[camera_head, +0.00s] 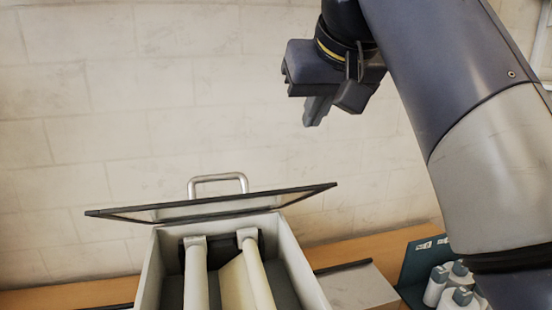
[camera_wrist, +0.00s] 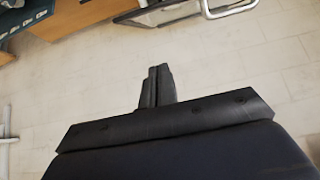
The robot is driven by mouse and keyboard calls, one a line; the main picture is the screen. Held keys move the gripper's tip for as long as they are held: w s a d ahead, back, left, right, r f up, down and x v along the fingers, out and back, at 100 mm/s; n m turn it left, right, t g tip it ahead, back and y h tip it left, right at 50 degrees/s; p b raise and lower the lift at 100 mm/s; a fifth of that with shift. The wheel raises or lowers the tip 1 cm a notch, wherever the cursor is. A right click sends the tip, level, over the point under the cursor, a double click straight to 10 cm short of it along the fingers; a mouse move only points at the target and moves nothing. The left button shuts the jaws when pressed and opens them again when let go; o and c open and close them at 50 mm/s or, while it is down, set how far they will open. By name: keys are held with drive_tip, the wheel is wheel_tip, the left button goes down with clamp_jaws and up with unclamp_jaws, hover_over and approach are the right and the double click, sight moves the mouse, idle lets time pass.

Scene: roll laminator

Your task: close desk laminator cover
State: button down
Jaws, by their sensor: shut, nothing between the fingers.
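The laminator (camera_head: 149,270) stands at the bottom centre of the head view, with two pale rollers (camera_head: 196,275) inside its open body. Its cover (camera_head: 275,201) is raised, a dark-framed panel seen nearly edge-on above the back of the body. A metal handle (camera_head: 218,178) shows behind the cover's upper edge; it also shows at the top of the wrist view (camera_wrist: 230,8). My gripper (camera_head: 312,118) is up and to the right of the cover, clear of it, with its fingers together and empty. The fingertips also show in the wrist view (camera_wrist: 159,70).
A wooden desk (camera_head: 60,297) runs along the pale block wall. A dark green holder (camera_head: 418,258) with several white bottles (camera_head: 461,275) stands at the lower right. A grey box (camera_head: 355,285) sits beside the laminator. The space between my gripper and the cover looks free.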

drive_tip(key=x, duration=0.9)
drive_tip(key=shift+d+f, duration=0.15)
drive_tip(key=shift+f, duration=0.15)
drive_tip(key=shift+s+d+f, duration=0.2)
drive_tip(key=shift+s+f, duration=0.5)
drive_tip(key=shift+f, duration=0.35)
drive_tip(key=shift+s+d+f, duration=0.1)
drive_tip(key=shift+s+f, duration=0.25)
drive_tip(key=shift+f, duration=0.25)
drive_tip(key=shift+f, duration=0.1)
